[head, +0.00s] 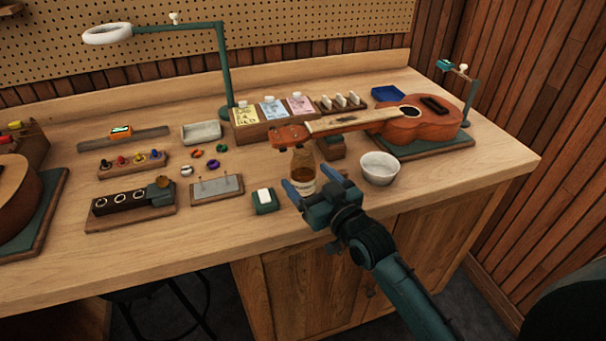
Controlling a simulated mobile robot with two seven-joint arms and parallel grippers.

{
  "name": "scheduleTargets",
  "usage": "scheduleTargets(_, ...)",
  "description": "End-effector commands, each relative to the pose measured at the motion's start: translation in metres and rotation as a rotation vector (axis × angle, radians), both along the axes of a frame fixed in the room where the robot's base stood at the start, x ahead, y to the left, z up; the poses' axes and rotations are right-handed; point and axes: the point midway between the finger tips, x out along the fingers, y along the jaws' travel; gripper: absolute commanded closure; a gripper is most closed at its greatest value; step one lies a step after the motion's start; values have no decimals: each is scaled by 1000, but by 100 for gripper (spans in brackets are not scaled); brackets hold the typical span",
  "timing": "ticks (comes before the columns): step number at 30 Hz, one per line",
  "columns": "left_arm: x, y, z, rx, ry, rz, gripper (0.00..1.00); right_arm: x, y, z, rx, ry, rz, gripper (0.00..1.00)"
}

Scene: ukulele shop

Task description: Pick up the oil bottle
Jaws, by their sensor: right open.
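The oil bottle (303,170), clear with amber liquid and a pale label, stands upright on the wooden workbench below the ukulele's headstock. My right gripper (309,180) is open at the bottle, coming from the front. One finger shows to the left of the bottle and the other to its right. I cannot tell whether either finger touches it. The bottle's lower part is partly hidden by the gripper, and its top is close to the headstock in the picture. My left gripper is not in view.
A ukulele (418,122) rests on a green mat, its neck reaching left above the bottle. A white bowl (380,168) stands to the right. A small green block with a white top (264,198) is to the left, beside a metal plate (216,188). Bare bench lies along the front edge.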

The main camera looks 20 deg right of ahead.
Motion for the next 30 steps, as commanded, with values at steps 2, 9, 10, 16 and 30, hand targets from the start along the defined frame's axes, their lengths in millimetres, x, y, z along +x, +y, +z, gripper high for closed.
scheduleTargets(2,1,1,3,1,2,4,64,14,2,2,0,-2,0,23)
scheduleTargets(9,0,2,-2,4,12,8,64,31,7,0,0,-1,0,23)
scheduleTargets(10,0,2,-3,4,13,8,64,31,7,0,0,0,0,23)
scheduleTargets(16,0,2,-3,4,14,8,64,31,7,-1,-1,0,0,27)
scheduleTargets(30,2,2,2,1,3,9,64,30,7,-1,-1,0,0,66)
